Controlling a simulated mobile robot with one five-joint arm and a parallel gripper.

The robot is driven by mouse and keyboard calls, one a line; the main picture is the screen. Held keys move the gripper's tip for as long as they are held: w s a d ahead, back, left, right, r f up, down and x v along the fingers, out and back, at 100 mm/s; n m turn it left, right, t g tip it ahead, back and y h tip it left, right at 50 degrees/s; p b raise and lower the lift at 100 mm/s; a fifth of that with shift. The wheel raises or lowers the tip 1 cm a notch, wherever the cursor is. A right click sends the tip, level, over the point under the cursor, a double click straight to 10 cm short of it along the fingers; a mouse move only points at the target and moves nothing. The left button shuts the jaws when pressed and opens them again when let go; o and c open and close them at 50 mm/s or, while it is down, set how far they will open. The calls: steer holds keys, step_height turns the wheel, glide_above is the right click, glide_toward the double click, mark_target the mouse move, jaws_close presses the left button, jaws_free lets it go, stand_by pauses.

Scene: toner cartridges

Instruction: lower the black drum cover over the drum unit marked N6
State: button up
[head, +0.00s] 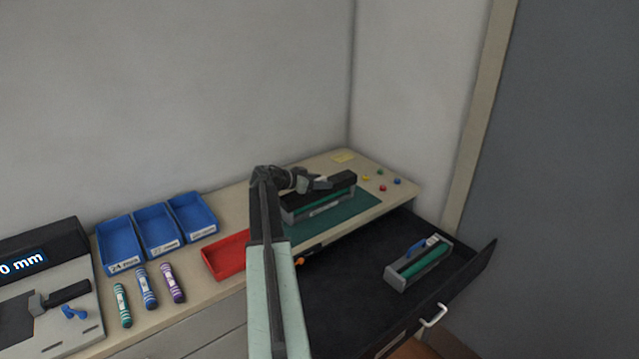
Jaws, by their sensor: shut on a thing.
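The black drum cover (343,180) is a long dark block at the back of the counter. My gripper (317,183) is shut on it, near its middle. The cover is directly above a grey drum unit (318,208) with a green drum, which stands on a green mat. Green still shows below the cover's edge; I cannot tell whether the two touch. A second grey drum unit (420,265) with a green drum and a blue part on top lies uncovered in the open drawer. The labels are too small to read, so I cannot tell which is N6.
The green mat (362,208) lies beside a red tray (222,258). Blue bins (120,242) and several striped toner cartridges (148,287) are at left. Small coloured pieces (382,188) lie right of the cover. The black drawer (352,290) stands open below the counter.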

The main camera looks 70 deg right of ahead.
step_height(320, 180, down, 3)
steer(key=b, duration=0.2)
steer(key=shift+s+a+f+b, duration=0.1)
steer(key=shift+a+f+b, duration=0.05)
steer(key=shift+b, duration=0.2)
steer(key=shift+d+f, duration=0.25)
steer(key=shift+f, duration=0.1)
steer(key=shift+a+r, duration=0.15)
steer(key=shift+r, duration=0.05)
steer(key=o, duration=1.5)
